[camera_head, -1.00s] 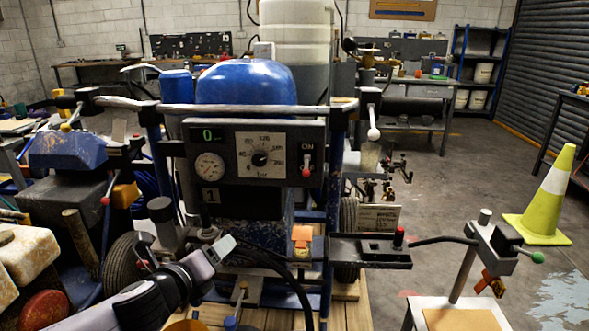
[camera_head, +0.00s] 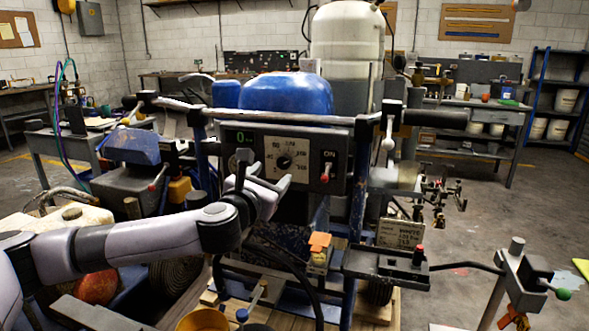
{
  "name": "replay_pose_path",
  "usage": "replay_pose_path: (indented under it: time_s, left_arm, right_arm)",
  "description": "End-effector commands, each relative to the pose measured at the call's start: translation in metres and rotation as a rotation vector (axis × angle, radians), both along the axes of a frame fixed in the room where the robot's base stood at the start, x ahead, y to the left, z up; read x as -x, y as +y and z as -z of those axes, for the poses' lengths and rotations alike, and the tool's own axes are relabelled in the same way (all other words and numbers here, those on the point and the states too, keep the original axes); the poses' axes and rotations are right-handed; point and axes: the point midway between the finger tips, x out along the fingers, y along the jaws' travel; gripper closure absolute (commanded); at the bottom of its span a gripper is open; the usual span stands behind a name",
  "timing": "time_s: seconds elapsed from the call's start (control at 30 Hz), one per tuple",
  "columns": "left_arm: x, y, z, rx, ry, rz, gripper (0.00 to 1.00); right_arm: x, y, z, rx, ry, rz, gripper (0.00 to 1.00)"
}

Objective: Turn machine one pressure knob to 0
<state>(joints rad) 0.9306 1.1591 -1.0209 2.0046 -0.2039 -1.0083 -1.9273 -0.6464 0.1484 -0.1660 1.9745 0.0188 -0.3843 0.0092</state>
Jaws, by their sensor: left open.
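Machine one's control panel (camera_head: 337,155) faces me below the handlebar, with a green "0" on its display (camera_head: 240,138). The black pressure knob (camera_head: 284,162) sits at the centre of a pale square dial (camera_head: 299,148); its exact pointing is too small to read. My left gripper (camera_head: 263,172) comes in from the left, open and empty, in front of the panel's lower left. One finger is left of the dial and the other lies just below the knob in the picture. I cannot tell whether it touches anything. It hides the round gauge and the number plate. My right gripper is not in view.
A red switch (camera_head: 325,173) marked "ON" is right of the dial. The handlebar (camera_head: 270,115) crosses above the panel, under a blue tank (camera_head: 287,95). A black side tray (camera_head: 385,267) juts out at lower right. Open floor (camera_head: 480,215) lies to the right.

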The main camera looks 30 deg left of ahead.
Motion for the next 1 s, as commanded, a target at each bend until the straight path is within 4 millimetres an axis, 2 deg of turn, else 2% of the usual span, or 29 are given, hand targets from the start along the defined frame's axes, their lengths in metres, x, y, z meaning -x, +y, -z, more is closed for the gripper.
replay_pose_path:
  time_s: [0.6,1.0]
  left_arm:
    - [-0.062,0.014,0.0,0.003,0.001,0.001,0.39]
    - [-0.068,0.016,0.0,0.003,0.0,0.002,0.39]
  right_arm:
    - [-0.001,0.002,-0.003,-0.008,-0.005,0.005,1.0]
    - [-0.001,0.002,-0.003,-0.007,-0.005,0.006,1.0]
